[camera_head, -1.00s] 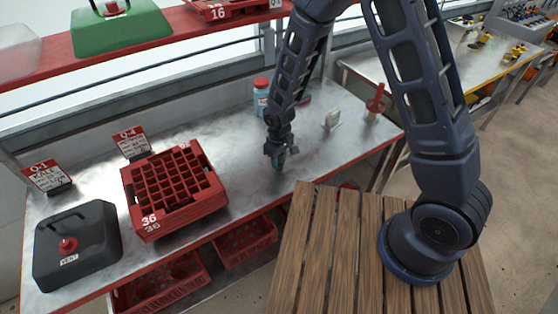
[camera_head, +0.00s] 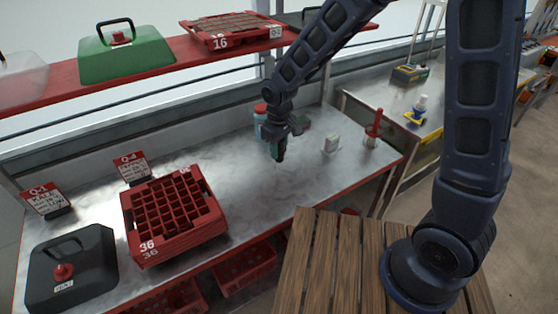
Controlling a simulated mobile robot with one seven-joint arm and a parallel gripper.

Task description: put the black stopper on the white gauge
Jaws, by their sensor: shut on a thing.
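My gripper (camera_head: 278,151) points down over the middle of the metal bench and is shut on a small dark thing, apparently the black stopper (camera_head: 280,157). The fingers hide most of it, so its shape cannot be made out. The gripper looks to be above the bench top. The white gauge (camera_head: 330,144) is a small pale block standing upright on the bench, to the right of my gripper and apart from it.
A blue bottle with a red cap (camera_head: 261,121) stands behind my gripper. A red-handled tool (camera_head: 374,130) stands right of the gauge. A red shelf (camera_head: 160,58) runs above the back.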

